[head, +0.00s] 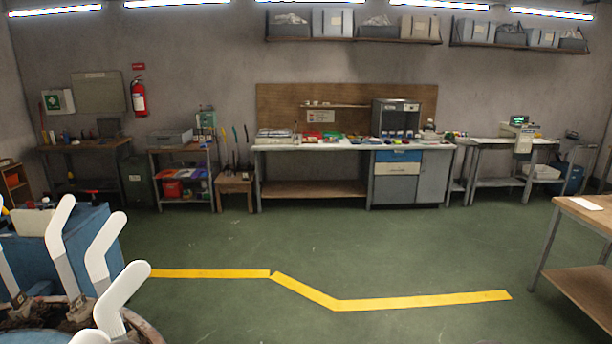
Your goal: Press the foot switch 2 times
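No foot switch can be made out in the head view. Several white foot-shaped sock boards (60,245) stand upright at the lower left, on a round machine that is cut off by the frame's edge. A blue cabinet (90,240) stands right behind them. Neither of my grippers shows, so I cannot see whether they are open or shut. The floor close in front of me is below the frame.
Open green floor (350,245) with a yellow line (420,301) lies ahead. A long workbench (320,145) stands along the far wall. A table (585,214) with a wooden top stands at the right edge. A small printer-like machine (519,135) sits on a far table.

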